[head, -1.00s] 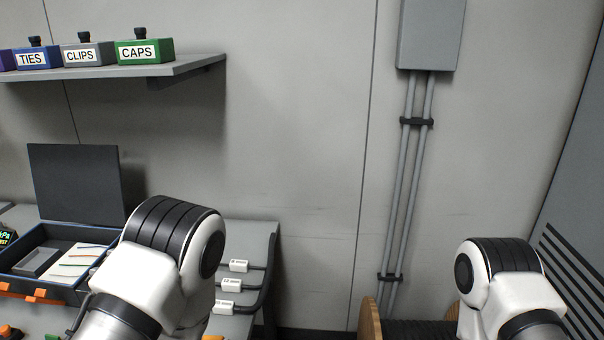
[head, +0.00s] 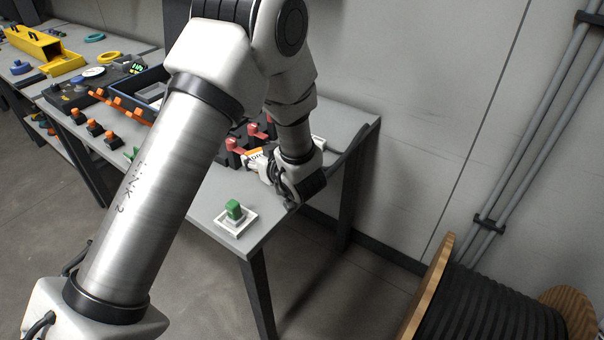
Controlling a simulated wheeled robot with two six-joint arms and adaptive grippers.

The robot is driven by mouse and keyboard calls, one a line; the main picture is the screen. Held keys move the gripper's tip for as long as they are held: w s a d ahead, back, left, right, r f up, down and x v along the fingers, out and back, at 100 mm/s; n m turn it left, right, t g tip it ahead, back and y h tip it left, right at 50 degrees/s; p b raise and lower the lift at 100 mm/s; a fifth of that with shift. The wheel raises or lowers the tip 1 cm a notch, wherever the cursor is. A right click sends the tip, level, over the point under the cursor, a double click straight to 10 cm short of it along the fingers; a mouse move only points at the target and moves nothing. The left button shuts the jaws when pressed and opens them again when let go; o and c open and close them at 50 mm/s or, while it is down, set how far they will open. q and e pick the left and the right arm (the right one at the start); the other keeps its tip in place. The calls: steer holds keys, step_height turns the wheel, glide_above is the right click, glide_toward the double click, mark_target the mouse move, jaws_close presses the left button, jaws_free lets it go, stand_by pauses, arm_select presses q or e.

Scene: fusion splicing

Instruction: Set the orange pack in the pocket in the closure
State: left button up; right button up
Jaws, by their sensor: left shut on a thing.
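My left gripper (head: 266,168) is low over the right part of the table, shut on a small white pack with an orange face (head: 254,153). The pack is partly hidden by the gripper, and I cannot tell whether it touches anything beneath. An open dark blue-edged box (head: 143,93) sits further left on the table, largely hidden behind my left arm. I cannot tell whether that box is the closure, and no pocket shows clearly. My right gripper is out of view.
Red clips on dark blocks (head: 236,146) stand just left of the gripper. Several orange-topped pieces (head: 95,128) line the front edge. A cable drum (head: 490,310) stands on the floor at right.

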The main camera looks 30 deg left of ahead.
mark_target(262, 190)
arm_select(q)
step_height(262, 190, down, 9)
steer(key=shift+a+r, duration=0.1)
steer(key=shift+s+f, duration=0.1)
steer(key=shift+f, duration=0.1)
steer(key=o, duration=0.8)
steer(key=shift+c, duration=0.2)
steer(key=shift+r, duration=0.1)
